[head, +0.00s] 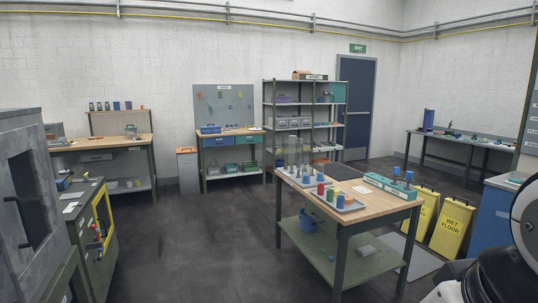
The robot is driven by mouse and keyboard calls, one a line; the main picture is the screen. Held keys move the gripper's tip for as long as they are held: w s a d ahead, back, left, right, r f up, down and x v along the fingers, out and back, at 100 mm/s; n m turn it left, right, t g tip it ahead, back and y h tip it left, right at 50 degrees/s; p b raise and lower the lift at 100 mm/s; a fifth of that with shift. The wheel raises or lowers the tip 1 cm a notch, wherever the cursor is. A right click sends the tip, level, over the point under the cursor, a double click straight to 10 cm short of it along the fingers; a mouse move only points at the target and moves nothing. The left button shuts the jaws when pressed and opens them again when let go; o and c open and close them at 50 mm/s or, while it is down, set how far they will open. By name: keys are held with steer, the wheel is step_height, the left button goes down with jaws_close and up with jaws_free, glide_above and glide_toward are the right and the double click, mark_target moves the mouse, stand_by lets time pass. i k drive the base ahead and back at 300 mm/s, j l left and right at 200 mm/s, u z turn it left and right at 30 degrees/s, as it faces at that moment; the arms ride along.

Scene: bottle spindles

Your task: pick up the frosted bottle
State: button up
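I cannot pick out the frosted bottle with certainty at this size. On the wooden-topped table (337,181) at centre right, clear, pale upright shapes (293,158) stand near the back left corner. In front of them is a tray (345,208) with small red, yellow and blue pieces. Small dark, blue and red containers (115,105) stand on a raised shelf of the back left bench. My gripper is not in view; only part of my arm shows at the right edge.
A blue bucket (307,220) sits on the table's lower shelf (340,250). Yellow wet-floor signs (453,225) stand right of the table. A grey machine (30,190) and a green cabinet (88,240) fill the left. The dark floor (190,245) between is clear.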

mark_target(291, 140)
steer(key=i+j+u, duration=0.35)
steer(key=i, duration=0.5)
steer(key=i+u, duration=0.3)
steer(key=i, duration=2.4)
steer(key=i+j+z, duration=0.2)
steer(key=i+z, duration=0.25)
steer(key=i, duration=0.3)
steer(key=i+j+z, duration=0.45)
steer(key=i, duration=0.3)
steer(key=i+j+z, duration=0.45)
steer(key=i+j, duration=0.15)
steer(key=j, duration=0.15)
